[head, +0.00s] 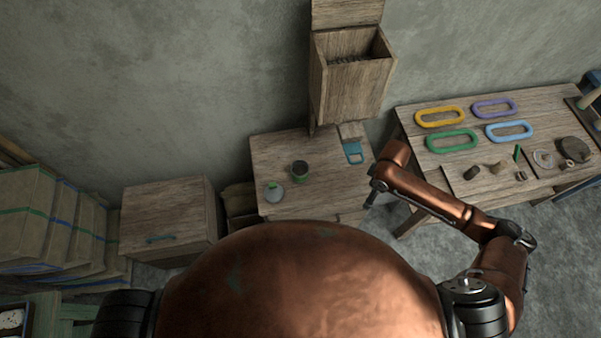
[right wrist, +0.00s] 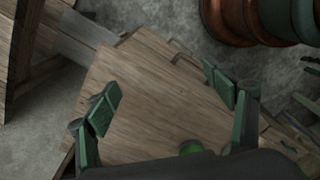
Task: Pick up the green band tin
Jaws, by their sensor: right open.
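The green band tin (head: 300,173) looks like a small dark cup with green around its side. It stands upright on the small wooden table (head: 325,150) in the head view. My right gripper (head: 371,196) is to the right of the tin, apart from it, near the table's right edge. In the right wrist view its green-padded fingers (right wrist: 172,112) are spread over bare wood, with nothing between them. A green object (right wrist: 191,147) shows at the bottom of that view, partly hidden by the gripper; I cannot tell what it is. My left gripper is not in view.
A blue tag-like piece (head: 354,152) lies on the table's right side. A wooden box (head: 350,85) hangs behind. A right-hand bench (head: 410,122) holds coloured rings and small parts. A cabinet (head: 165,205) stands left.

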